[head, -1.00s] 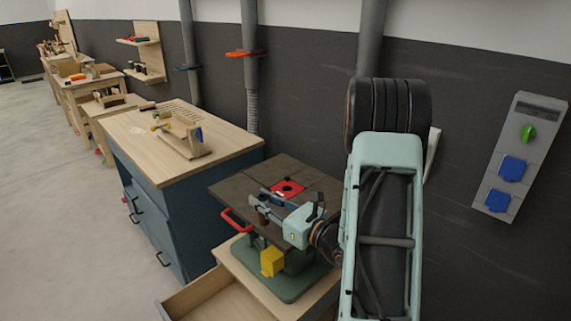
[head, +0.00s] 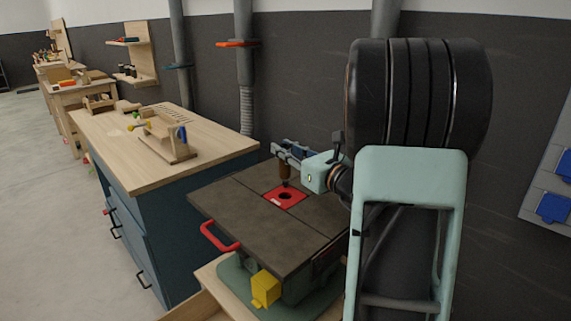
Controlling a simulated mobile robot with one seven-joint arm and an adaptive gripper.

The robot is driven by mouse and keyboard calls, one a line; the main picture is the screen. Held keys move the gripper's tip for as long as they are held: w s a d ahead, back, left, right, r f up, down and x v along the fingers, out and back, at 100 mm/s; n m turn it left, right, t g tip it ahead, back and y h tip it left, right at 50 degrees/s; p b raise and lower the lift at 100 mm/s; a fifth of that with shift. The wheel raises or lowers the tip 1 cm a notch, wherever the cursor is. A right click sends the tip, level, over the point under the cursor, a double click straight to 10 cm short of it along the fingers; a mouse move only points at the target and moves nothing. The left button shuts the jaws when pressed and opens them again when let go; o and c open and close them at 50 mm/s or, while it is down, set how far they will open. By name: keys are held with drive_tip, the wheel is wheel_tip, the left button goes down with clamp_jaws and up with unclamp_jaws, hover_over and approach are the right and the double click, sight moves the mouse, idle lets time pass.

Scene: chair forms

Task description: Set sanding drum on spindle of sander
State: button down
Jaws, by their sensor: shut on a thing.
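The sander has a dark flat table (head: 245,212) with a red insert plate (head: 294,199) in it. A short dark spindle (head: 286,184) shows at the plate, just under the drum. The sanding drum (head: 284,170) is a small brown upright cylinder. My gripper (head: 283,154) reaches in from the right and is shut on the drum, holding it above the red plate. The drum's lower end is close to the spindle top; I cannot tell whether they touch or line up exactly.
The sander has a red handle (head: 219,237) and a yellow box (head: 265,289) at its front. It stands on a wooden base with an open drawer. A blue cabinet with a wooden top (head: 205,165) stands to the left, with wooden items on it. A hose (head: 246,105) runs down the dark wall.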

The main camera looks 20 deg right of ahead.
sight(289, 174)
drive_tip(key=shift+w+f, duration=0.1)
drive_tip(key=shift+f, duration=0.55)
drive_tip(key=shift+f, duration=0.1)
drive_tip(key=shift+f+b, duration=1.35)
drive_tip(key=shift+f, duration=0.5)
drive_tip(key=shift+f+b, duration=0.8)
drive_tip(key=shift+b, duration=0.05)
drive_tip(key=shift+f+b, duration=1.3)
drive_tip(key=shift+b, duration=0.1)
drive_tip(key=c, duration=1.7)
unclamp_jaws()
drive_tip(key=shift+o, duration=0.2)
drive_tip(key=shift+d, duration=0.1)
drive_tip(key=v, duration=1.2)
drive_tip(key=shift+r, duration=0.1)
